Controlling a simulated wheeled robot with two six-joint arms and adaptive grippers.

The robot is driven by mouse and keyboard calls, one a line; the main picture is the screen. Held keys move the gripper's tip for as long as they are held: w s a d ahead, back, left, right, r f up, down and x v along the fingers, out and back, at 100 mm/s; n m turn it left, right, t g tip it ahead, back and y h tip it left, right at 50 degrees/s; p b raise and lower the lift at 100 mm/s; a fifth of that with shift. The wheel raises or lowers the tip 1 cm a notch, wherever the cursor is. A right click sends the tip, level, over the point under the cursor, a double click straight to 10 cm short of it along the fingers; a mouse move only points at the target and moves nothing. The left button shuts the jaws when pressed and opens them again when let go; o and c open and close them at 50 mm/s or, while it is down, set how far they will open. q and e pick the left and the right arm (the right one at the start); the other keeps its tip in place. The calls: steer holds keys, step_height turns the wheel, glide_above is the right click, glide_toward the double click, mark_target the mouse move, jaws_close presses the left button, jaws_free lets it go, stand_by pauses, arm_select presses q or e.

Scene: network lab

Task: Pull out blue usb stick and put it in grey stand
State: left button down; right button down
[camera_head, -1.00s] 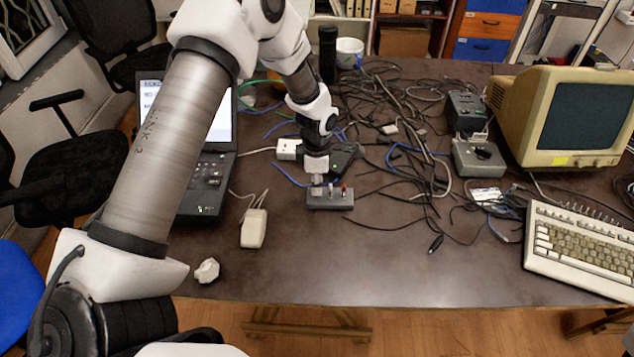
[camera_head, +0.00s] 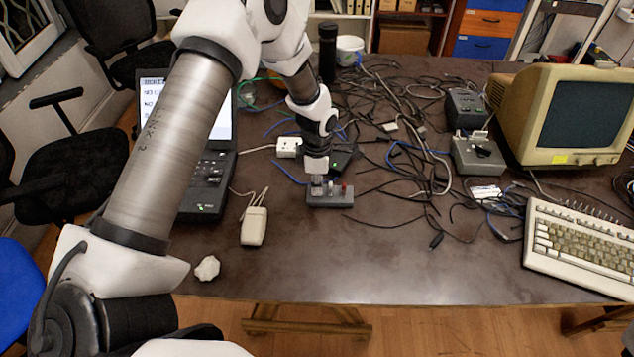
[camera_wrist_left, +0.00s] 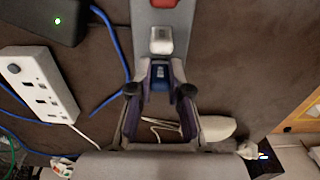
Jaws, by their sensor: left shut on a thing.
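The grey stand (camera_head: 330,200) lies on the table in front of my left gripper, holding a red stick (camera_head: 343,189) and a white stick. In the left wrist view, the stand (camera_wrist_left: 148,18) runs up from the fingertips, with the white stick (camera_wrist_left: 161,40) just beyond them. My left gripper (camera_head: 317,178) points down over the stand's left end. It is shut on the blue usb stick (camera_wrist_left: 160,78), of which only a small part shows between the fingers. Whether the blue stick is fully seated is hidden. My right gripper is not in view.
The laptop (camera_head: 203,178) stands to the left, and a white socket strip (camera_head: 289,147) lies behind the stand. A beige mouse (camera_head: 254,226) and a crumpled white lump (camera_head: 207,268) lie front left. Tangled cables cover the middle and back.

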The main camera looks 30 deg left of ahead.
arm_select(q)
steer(key=shift+f, duration=0.25)
steer(key=c, duration=1)
jaws_free()
step_height(320, 180, up, 12)
steer(key=shift+f, duration=0.1)
